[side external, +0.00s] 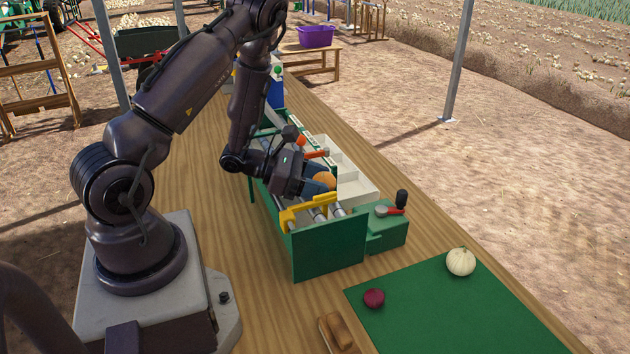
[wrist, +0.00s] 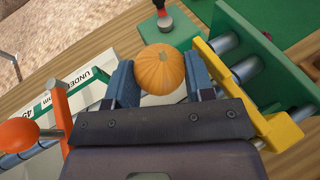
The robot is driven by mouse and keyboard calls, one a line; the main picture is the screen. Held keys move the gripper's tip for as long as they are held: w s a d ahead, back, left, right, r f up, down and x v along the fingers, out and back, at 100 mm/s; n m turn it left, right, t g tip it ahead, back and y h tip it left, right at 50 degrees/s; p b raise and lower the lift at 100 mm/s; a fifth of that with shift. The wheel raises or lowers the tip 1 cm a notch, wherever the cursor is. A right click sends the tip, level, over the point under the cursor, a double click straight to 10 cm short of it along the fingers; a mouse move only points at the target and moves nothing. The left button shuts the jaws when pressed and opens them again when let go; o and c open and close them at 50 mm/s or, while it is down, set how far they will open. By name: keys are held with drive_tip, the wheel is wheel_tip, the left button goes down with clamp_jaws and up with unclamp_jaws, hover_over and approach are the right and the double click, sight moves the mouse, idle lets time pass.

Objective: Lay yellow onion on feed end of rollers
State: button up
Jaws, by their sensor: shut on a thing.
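The yellow onion (wrist: 158,69) is round and orange-yellow, held between the two blue fingers of my gripper (wrist: 157,80) in the wrist view. In the side view the onion (side external: 324,180) shows at the tip of my gripper (side external: 318,182), partly hidden by a finger. My gripper is over the near end of the green-framed roller machine. Metal rollers (side external: 334,210) show beside a yellow bracket (side external: 309,208) at that end, and the rollers (wrist: 223,43) also show right of the onion in the wrist view. I cannot tell whether the onion touches the rollers.
A green end plate (side external: 329,248) closes the near end. A green box with a red-handled lever (side external: 386,210) stands to its right. White bins (side external: 345,170) line the far side. A green mat (side external: 440,310) holds a red onion (side external: 374,298) and a white onion (side external: 460,262). A brown wooden-looking object (side external: 338,332) lies nearby.

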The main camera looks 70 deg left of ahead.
drive_tip(key=shift+s+d+f+n+g, duration=0.1)
drive_tip(key=shift+s+f+n+g, duration=0.25)
drive_tip(key=shift+s+f, duration=0.7)
drive_tip(key=shift+s+d, duration=0.35)
clamp_jaws()
unclamp_jaws()
drive_tip(key=shift+s+a, duration=0.1)
drive_tip(key=shift+s, duration=0.3)
drive_tip(key=o, duration=1.4)
drive_tip(key=shift+o, duration=0.2)
drive_tip(key=r+v, duration=0.1)
drive_tip(key=v, duration=1.1)
drive_tip(key=shift+a+r+t, duration=0.2)
drive_tip(key=shift+a+t, duration=0.15)
drive_tip(key=shift+t, duration=0.1)
